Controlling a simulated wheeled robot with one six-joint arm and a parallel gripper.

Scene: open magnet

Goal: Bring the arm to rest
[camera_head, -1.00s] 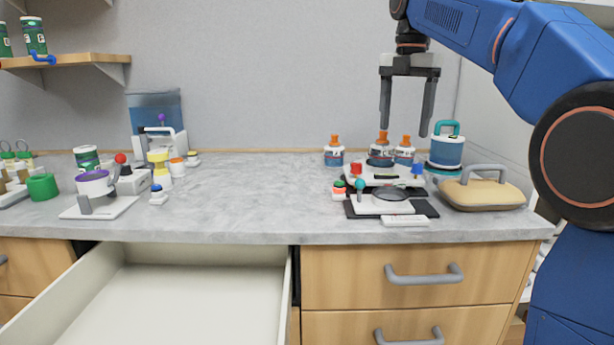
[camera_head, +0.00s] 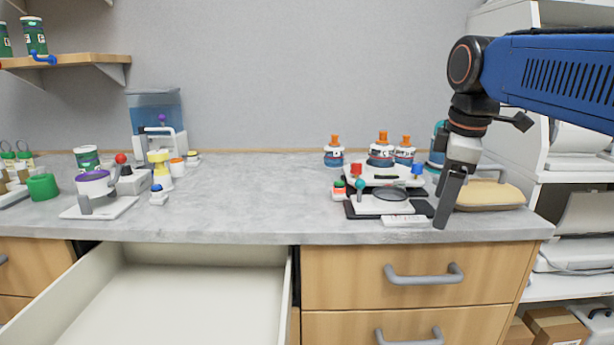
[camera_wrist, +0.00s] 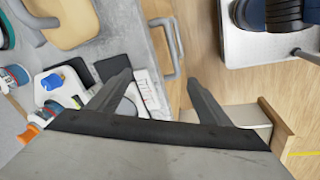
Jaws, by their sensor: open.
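My gripper (camera_head: 449,201) hangs in front of the right end of the counter, pointing down, with my blue arm reaching in from the right. It covers part of the beige case with a grey handle (camera_head: 490,194) and of the teal container (camera_head: 437,152). In the wrist view my gripper (camera_wrist: 158,90) shows two dark fingers spread apart with nothing between them. Below the fingers are the counter's front edge and a drawer handle (camera_wrist: 166,48).
A white stirrer-like device (camera_head: 388,203) on a black mat stands left of my gripper, with orange-capped bottles (camera_head: 381,152) behind. A drawer (camera_head: 180,290) stands open at lower left. A white shelf unit (camera_head: 560,190) is at right. The counter's middle (camera_head: 255,190) is clear.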

